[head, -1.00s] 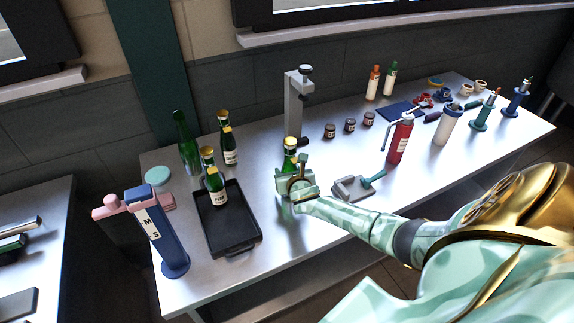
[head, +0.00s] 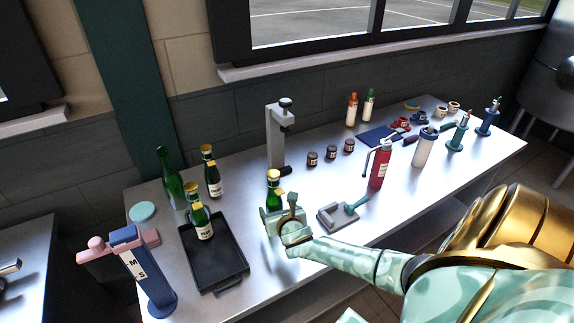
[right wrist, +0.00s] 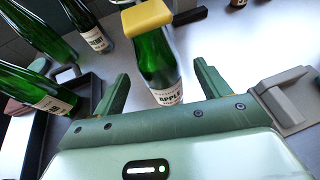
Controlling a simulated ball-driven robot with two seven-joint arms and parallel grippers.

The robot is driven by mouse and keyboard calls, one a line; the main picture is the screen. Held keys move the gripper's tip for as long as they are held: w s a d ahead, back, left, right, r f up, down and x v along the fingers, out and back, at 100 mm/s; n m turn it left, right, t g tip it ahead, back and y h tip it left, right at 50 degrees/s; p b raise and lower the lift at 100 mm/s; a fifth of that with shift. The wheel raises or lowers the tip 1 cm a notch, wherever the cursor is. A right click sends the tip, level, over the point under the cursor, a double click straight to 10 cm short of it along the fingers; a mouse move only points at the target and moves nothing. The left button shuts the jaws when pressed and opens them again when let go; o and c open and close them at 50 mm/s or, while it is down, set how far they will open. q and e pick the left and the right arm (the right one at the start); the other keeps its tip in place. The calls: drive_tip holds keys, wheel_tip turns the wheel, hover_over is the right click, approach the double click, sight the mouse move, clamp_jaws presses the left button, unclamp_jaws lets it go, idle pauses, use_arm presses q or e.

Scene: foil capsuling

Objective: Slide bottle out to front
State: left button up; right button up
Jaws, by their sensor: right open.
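A green bottle with a yellow top (head: 274,177) stands upright on the metal bench, in front of the grey capsuling stand (head: 275,135). It also shows in the right wrist view (right wrist: 154,62), with a white label low on its body. My right gripper (head: 283,212) is low at the bottle's near side. In the right wrist view its two green fingers (right wrist: 161,72) are open, one on each side of the bottle, with visible gaps. The bottle's lower part is hidden by the gripper in the head view. My left gripper is not in view.
A black tray (head: 218,262) with a bottle (head: 200,220) lies to the left. Two more bottles, one bare green (head: 170,178), stand behind it. A grey hand tool (head: 338,215) and a red cylinder (head: 381,168) stand to the right. Bench between tray and gripper is clear.

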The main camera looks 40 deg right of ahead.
drive_tip(key=p+v, duration=0.2)
drive_tip(key=v, duration=0.9)
drive_tip(key=shift+a, duration=0.15)
